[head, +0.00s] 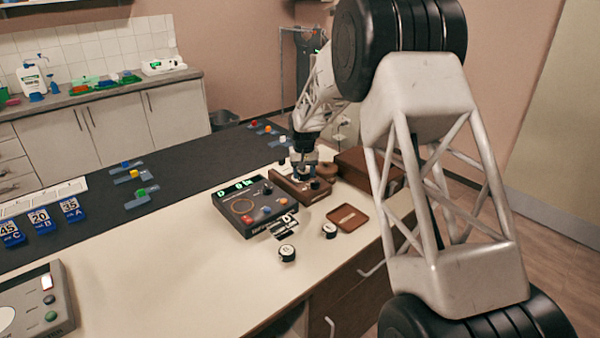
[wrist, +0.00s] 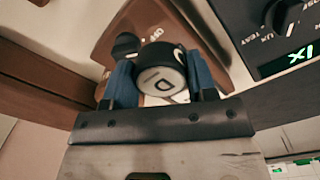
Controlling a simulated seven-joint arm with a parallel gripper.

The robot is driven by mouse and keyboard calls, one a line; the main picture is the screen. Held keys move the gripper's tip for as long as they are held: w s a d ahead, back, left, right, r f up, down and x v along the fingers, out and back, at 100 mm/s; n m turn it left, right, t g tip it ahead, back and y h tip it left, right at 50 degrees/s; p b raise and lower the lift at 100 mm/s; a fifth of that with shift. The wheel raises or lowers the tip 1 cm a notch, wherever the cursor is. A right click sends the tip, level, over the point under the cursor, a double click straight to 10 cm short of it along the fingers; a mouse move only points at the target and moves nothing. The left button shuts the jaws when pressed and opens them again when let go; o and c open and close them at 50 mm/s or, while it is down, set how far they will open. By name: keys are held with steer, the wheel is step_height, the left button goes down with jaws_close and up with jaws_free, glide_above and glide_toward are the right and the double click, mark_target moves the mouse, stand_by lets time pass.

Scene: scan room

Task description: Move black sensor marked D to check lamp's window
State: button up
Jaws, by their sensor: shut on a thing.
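A dark box (head: 252,222) with a green lit display, a round ring on top and coloured knobs stands left of the rack. Its display also shows in the wrist view (wrist: 300,56). I cannot tell for certain which part is the check lamp's window.
Two black sensors with white tops stand on the pale table, one in front (head: 287,253) and one nearer the tray (head: 329,230). A small brown tray (head: 348,218) lies right of them. A brown box (head: 370,168) stands behind the rack.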

steer(key=shift+w+a+f, duration=0.1)
steer(key=shift+w+a, duration=0.2)
steer(key=shift+w, duration=0.9)
steer(key=shift+w+a+f, duration=0.1)
steer(key=shift+w+a, duration=0.25)
steer(key=shift+w, duration=0.8)
steer(key=shift+w+a+f, duration=0.1)
steer(key=shift+w+a, duration=0.2)
steer(key=shift+w, duration=0.9)
steer(key=shift+f, duration=1.8)
steer(key=o, duration=1)
steer(key=shift+f, duration=0.1)
step_height(320, 180, up, 12)
steer(key=shift+r, duration=0.15)
